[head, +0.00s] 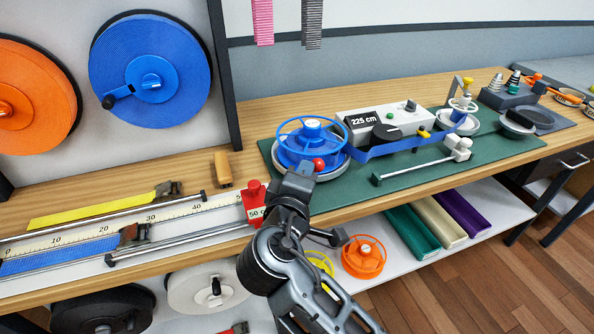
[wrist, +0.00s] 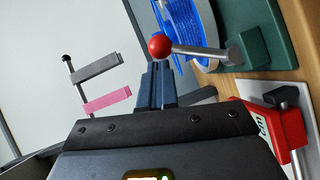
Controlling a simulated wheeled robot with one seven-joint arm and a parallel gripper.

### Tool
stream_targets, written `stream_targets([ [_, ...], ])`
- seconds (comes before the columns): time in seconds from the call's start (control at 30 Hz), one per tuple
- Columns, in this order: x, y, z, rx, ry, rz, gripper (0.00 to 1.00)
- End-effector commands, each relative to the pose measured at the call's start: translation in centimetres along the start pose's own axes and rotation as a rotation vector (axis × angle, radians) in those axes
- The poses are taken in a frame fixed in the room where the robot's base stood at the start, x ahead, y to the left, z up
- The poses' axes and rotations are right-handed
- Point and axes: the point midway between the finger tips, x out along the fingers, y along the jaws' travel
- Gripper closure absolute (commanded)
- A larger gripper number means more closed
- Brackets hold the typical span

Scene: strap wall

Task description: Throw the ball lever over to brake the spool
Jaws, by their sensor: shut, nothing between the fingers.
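The lever's red ball (head: 319,164) shows at the front of the blue spool (head: 305,130) in the head view. In the wrist view the red ball (wrist: 160,46) sits at the end of a grey rod (wrist: 200,50), which runs right to a grey post. The blue spool (wrist: 188,18) is just behind it there. My gripper (head: 303,166) is shut and empty, close beside the ball. In the wrist view my gripper's fingertips (wrist: 156,70) lie just below the ball in the picture; I cannot tell whether they touch it. My arm hides the lever's base in the head view.
The spool stands on a green mat (head: 350,196) with a counter box (head: 375,121) reading 225 cm; blue strap runs right from it. A red block (head: 254,200) ends the ruler track at left. A wooden-handled tool (head: 223,170) stands behind it. The mat's front is fairly clear.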

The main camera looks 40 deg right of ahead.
Motion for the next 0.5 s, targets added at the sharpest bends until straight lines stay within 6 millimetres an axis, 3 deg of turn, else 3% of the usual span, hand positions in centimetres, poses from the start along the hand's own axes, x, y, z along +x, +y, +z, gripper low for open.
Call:
stream_targets([
  [0.5, 0.44, 0.08, 0.65, -0.002, -0.005, 0.002, 1.0],
])
